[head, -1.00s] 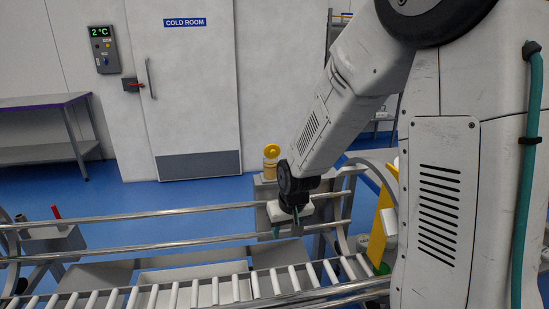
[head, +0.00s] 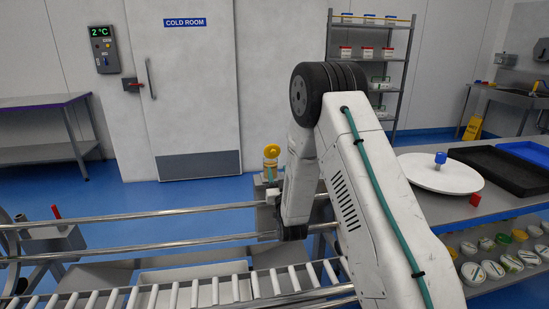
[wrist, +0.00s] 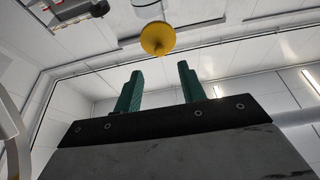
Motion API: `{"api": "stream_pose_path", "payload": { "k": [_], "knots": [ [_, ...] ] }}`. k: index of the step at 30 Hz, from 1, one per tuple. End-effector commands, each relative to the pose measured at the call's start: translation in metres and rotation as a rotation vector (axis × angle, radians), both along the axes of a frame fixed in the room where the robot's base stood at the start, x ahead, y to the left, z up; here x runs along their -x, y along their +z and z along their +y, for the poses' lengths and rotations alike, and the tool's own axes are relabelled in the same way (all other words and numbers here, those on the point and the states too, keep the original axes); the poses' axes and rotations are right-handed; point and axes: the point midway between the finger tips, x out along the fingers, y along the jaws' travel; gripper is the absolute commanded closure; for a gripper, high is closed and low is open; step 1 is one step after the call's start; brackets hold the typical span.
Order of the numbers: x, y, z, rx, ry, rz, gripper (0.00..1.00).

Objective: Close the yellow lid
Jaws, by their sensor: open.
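The yellow lid (head: 271,150) is a round disc standing tilted up above a small pale container (head: 270,163) beyond the conveyor rails in the head view. It also shows as a yellow disc (wrist: 157,38) at the top of the wrist view, seen from below, beside a pale cylindrical part. My gripper (wrist: 157,78) is open, with two green fingers apart and nothing between them. The lid is beyond the fingertips in the wrist view, and I see no contact. In the head view my arm covers most of the gripper.
A roller conveyor (head: 215,291) with metal rails runs across the front. A steel table (head: 510,193) at right bears a white turntable (head: 438,176) and black tray (head: 505,170), with several tubs below.

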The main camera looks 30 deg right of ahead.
Motion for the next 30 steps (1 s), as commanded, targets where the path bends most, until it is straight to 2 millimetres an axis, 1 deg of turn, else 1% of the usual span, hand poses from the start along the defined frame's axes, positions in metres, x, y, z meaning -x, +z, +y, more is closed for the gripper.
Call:
{"api": "stream_pose_path", "payload": {
  "k": [2, 4, 12, 15, 20, 27, 29, 30],
  "knots": [
    [-0.003, 0.005, -0.001, 0.004, -0.001, -0.015, 0.60],
    [-0.011, 0.008, -0.003, 0.004, -0.001, -0.015, 0.60],
    [-0.049, 0.025, -0.015, 0.005, -0.001, -0.014, 0.60],
    [-0.059, 0.029, -0.018, 0.004, -0.001, -0.012, 0.60],
    [-0.067, 0.032, -0.020, 0.004, 0.000, -0.010, 0.60],
    [-0.068, 0.032, -0.020, 0.004, 0.000, -0.010, 0.60],
    [-0.068, 0.032, -0.020, 0.004, 0.000, -0.010, 0.76],
    [-0.068, 0.032, -0.020, 0.004, 0.000, -0.009, 0.87]
  ]
}}
